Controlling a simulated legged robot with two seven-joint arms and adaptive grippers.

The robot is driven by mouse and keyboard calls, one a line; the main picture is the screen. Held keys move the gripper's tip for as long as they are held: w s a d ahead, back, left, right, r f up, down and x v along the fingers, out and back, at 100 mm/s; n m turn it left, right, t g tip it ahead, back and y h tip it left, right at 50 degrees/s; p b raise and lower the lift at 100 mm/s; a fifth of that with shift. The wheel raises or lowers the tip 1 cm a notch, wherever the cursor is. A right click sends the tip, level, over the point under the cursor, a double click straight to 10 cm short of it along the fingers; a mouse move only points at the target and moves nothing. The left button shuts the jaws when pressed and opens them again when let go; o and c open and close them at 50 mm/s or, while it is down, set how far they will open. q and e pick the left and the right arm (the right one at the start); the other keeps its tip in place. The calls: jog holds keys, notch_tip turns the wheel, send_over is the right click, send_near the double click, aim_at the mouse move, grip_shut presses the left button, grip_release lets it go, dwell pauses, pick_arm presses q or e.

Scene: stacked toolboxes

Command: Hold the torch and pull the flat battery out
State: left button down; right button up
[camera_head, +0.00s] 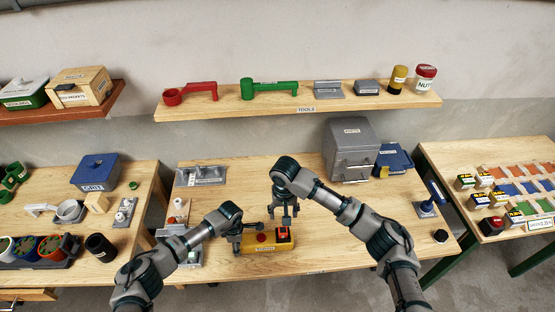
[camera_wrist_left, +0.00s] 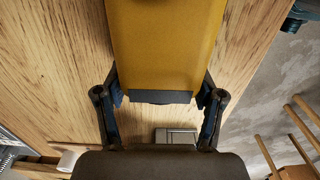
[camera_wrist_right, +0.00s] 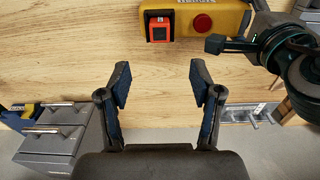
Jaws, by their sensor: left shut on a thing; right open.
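The yellow torch (camera_head: 262,248) lies on the middle table near its front edge, with a red round button (camera_wrist_right: 203,23) on top. The flat battery (camera_head: 283,234), orange-red, sits in a black surround at the torch's right end; it also shows in the right wrist view (camera_wrist_right: 159,33). My left gripper (camera_head: 237,243) is shut on the torch's left end; in the left wrist view its fingers flank the yellow body (camera_wrist_left: 165,45). My right gripper (camera_head: 286,220) is open and empty above the table, close to the battery and apart from it in the right wrist view.
A grey drawer cabinet (camera_head: 352,165) and a blue box (camera_head: 394,160) stand at the table's back right. A tool shelf (camera_head: 300,106) hangs behind. The table right of the torch is mostly clear.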

aim_at(283, 230)
pick_arm(q)
jog(key=shift+s+f, duration=0.15)
jog(key=shift+f, duration=0.1)
pick_arm(e)
jog(key=shift+t, duration=0.7)
jog(key=f, duration=1.1)
jog(key=shift+w+f, duration=0.2)
jog(key=shift+f, duration=0.15)
grip_shut()
jog(key=shift+r, duration=2.15)
jog(key=shift+r, duration=0.1)
